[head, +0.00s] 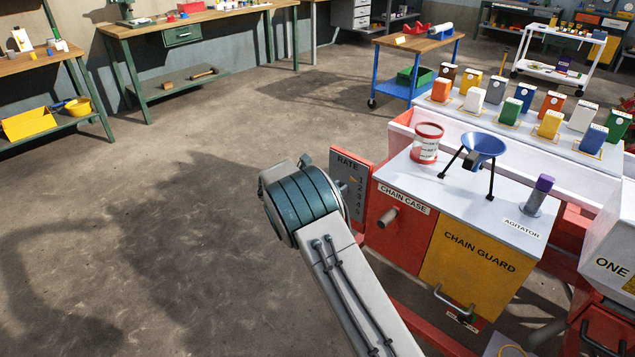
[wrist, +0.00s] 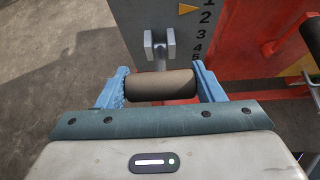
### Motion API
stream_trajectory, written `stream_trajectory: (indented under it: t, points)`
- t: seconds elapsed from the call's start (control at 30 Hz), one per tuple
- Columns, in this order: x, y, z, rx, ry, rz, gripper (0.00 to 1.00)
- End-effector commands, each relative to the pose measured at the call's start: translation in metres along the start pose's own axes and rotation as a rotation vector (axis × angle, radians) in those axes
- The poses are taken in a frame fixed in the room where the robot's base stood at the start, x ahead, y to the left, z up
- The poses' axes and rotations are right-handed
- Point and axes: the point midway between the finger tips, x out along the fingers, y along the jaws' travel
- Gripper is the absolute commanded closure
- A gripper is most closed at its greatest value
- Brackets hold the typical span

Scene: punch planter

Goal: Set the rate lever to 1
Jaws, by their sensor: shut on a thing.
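The rate lever has a brown cylindrical grip (wrist: 160,86) on a grey forked bracket (wrist: 160,48), seen in the wrist view. My gripper (wrist: 162,80) has its blue fingers shut on the two ends of this grip. A yellow pointer (wrist: 187,9) on the plate stands at about 1 to 2. In the head view my arm hides the lever and the gripper.
Right of the plate are the red chain case (head: 398,240) and the yellow chain guard (head: 470,262). A red-and-white tin (head: 427,142), a blue funnel on legs (head: 484,146) and the agitator lever (head: 539,193) stand on top. Open floor lies to the left.

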Motion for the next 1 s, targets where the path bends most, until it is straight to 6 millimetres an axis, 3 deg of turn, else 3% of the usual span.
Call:
stream_trajectory:
  t: [0.4,0.9,0.93,1.0]
  points:
    - [0.003,-0.001,0.022,0.002,0.037,0.001,0.8]
    - [0.004,-0.001,0.026,0.004,0.031,0.001,0.79]
    - [0.004,-0.001,0.026,0.004,0.031,0.001,0.33]
    - [0.004,-0.001,0.025,0.004,0.032,0.001,0.16]
